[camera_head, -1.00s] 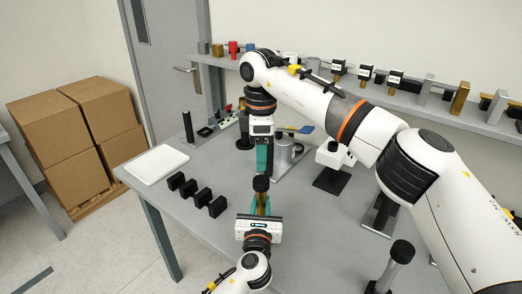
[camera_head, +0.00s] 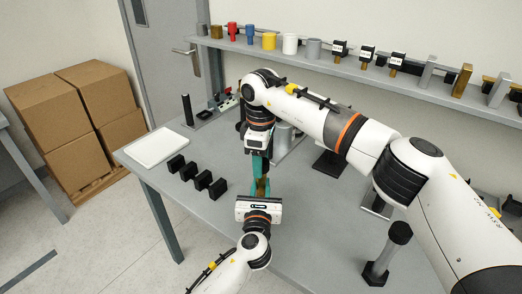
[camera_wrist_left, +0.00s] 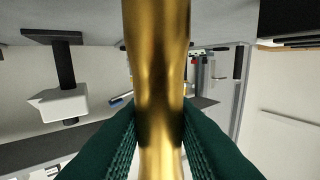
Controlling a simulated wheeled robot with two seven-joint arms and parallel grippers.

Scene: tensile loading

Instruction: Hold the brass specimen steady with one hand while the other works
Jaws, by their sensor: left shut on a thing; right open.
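The brass specimen (camera_wrist_left: 160,70) fills the middle of the left wrist view, a smooth golden bar with a narrower waist. My left gripper (camera_wrist_left: 160,128) is shut on it, its dark ribbed pads on both sides. In the head view my left gripper (camera_head: 261,192) comes in from the bottom, and only a sliver of brass shows between the teal fingers. My right gripper (camera_head: 260,168) is open and points down directly over the specimen's upper end, very close to the left fingers. The specimen's top is hidden there, so I cannot tell whether the right fingers touch it.
Several black blocks (camera_head: 202,180) stand in a row left of the grippers, beside a white tray (camera_head: 155,148). A rear shelf (camera_head: 310,68) carries coloured cylinders, labelled blocks and metal bars.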

